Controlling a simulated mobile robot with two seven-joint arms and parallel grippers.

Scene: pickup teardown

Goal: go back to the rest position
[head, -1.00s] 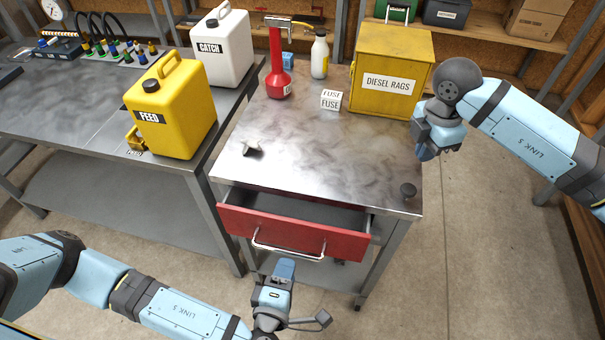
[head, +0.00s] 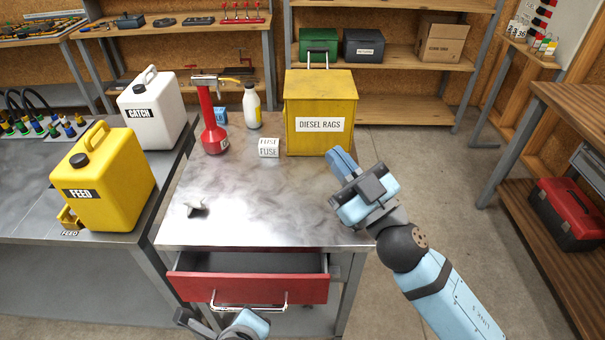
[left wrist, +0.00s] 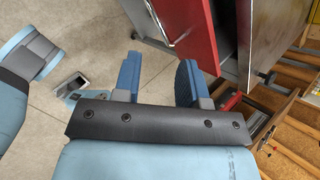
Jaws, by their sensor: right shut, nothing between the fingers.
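My right gripper (head: 340,160) is raised over the right side of the steel bench top (head: 265,190), in front of the yellow rag box, shut and empty. My left gripper (head: 243,328) is low at the bottom edge of the head view, just in front of the open red drawer (head: 190,287) and its handle (head: 250,308). In the left wrist view, the left gripper's two blue fingers (left wrist: 158,80) are apart with only floor between them. The red drawer front (left wrist: 193,30) is just beyond them, apart from the fingers.
The yellow rag box (head: 320,90), fuse box (head: 268,148), red pump can (head: 212,130) and white bottle (head: 251,105) stand on the bench. Yellow (head: 115,185) and white jugs (head: 155,105) stand left. Floor is clear at right.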

